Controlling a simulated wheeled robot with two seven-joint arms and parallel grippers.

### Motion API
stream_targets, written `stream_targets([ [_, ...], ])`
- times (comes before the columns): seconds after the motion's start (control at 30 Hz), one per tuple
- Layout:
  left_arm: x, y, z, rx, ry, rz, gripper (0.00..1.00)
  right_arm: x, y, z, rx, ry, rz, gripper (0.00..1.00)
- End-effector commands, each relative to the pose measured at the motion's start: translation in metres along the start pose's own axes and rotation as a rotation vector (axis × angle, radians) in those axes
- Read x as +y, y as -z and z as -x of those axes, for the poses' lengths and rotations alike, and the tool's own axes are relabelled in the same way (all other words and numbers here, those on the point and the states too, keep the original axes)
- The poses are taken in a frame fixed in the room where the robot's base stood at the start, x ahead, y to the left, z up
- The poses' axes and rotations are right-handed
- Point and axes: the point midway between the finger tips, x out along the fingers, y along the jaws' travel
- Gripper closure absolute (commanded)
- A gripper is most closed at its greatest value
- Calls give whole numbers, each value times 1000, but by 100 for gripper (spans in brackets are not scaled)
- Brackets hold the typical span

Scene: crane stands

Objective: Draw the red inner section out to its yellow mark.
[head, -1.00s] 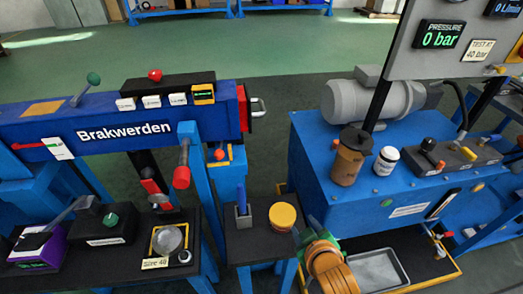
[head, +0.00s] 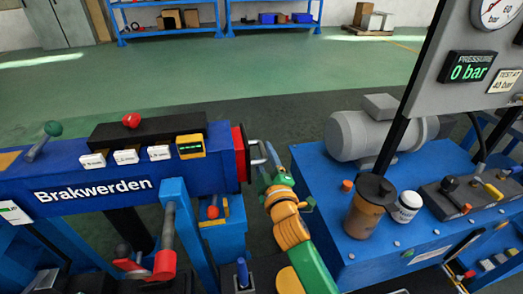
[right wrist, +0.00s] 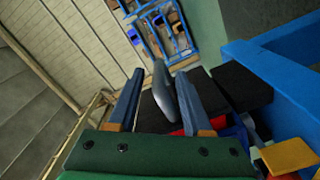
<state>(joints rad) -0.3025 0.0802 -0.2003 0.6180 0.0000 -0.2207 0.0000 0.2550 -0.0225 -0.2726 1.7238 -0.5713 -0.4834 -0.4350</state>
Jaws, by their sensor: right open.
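The red inner section (head: 238,154) shows only as a short red end at the right end of the blue boom (head: 90,187) lettered "Brakwerden". A grey metal handle (head: 256,144) sticks out from that end. No yellow mark can be made out on the red section. My right gripper (head: 267,163) is open at the handle, its fingers pointing at the boom end. In the right wrist view a grey bar, seemingly the handle (right wrist: 163,92), stands between the two open fingers (right wrist: 160,76). I cannot tell whether they touch it. My left gripper is not in view.
A blue pump bench (head: 330,215) with a grey motor (head: 370,132), brown canister (head: 370,205) and white jar (head: 405,206) stands close right of my right arm. A red-handled lever (head: 165,262) stands below the boom. The floor beyond the boom (head: 230,70) is clear.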

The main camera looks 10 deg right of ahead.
Motion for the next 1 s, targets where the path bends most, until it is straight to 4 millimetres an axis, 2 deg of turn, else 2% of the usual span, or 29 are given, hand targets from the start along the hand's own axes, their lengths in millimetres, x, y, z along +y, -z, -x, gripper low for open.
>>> stream_targets([
  [0.1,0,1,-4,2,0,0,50,-1,-1,-17,-1,-1,1,50],
  [0.2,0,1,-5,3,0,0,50,-1,-1,-25,-1,0,0,50],
  [0.57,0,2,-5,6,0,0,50,0,0,-31,-1,1,-1,50],
  [0.73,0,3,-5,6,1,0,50,0,0,-30,-1,0,-1,96],
  [0.77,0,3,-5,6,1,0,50,0,0,-31,-1,0,-1,100],
  [1.0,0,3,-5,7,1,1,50,2,1,-31,1,-4,-2,100],
])
